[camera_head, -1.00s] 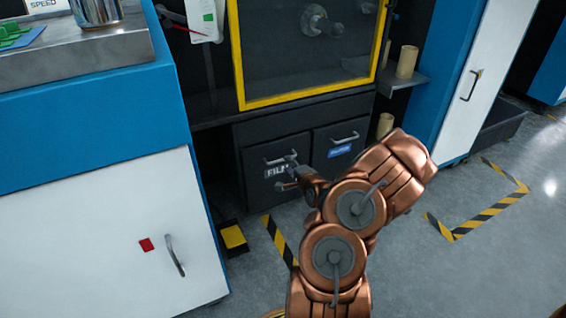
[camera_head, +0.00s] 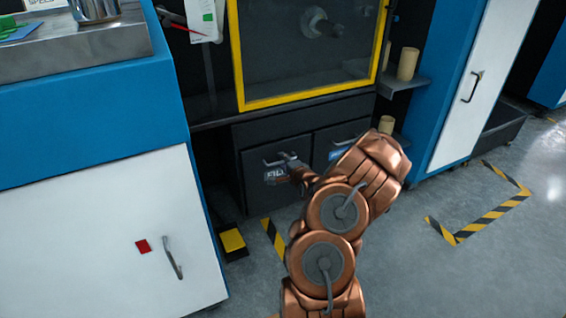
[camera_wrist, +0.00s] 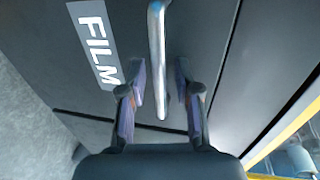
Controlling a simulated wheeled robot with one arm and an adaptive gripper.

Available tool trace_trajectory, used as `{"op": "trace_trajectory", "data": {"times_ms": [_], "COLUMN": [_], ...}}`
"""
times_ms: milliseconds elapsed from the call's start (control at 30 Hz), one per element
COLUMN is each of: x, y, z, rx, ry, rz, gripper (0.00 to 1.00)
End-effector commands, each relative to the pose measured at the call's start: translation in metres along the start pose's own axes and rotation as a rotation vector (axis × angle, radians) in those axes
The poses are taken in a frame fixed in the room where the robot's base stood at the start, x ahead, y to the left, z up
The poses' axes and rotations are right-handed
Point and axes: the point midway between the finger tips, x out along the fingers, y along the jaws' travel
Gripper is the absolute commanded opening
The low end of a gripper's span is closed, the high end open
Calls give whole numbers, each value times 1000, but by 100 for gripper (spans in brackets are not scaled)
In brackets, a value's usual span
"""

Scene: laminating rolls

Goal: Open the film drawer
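The film drawer (camera_head: 258,189) is a dark front at the left under the machine, with a white "FILM" label (camera_wrist: 96,42) beside its bar handle (camera_wrist: 157,60). The drawer looks closed. My gripper (camera_wrist: 160,85) is open in the wrist view, with one finger on each side of the handle's end. A gap shows between each finger and the bar. In the head view my gripper (camera_head: 283,168) is at the drawer front, small and partly covering the label and handle.
A yellow-framed window (camera_head: 310,92) is above. A white cabinet (camera_head: 90,235) stands at left, with a yellow-black block (camera_head: 232,240) on the floor beside it. Open floor lies to the right.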

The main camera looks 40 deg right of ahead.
Motion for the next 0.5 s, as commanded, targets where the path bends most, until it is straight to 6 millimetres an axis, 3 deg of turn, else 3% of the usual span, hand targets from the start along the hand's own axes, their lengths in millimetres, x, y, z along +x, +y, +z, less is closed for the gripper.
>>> {"op": "trace_trajectory", "data": {"times_ms": [267,500], "x": [0,0], "y": [0,0], "z": [0,0], "rx": [-1,-1], "ry": [0,0], "rz": [0,0], "gripper": [0,0]}}
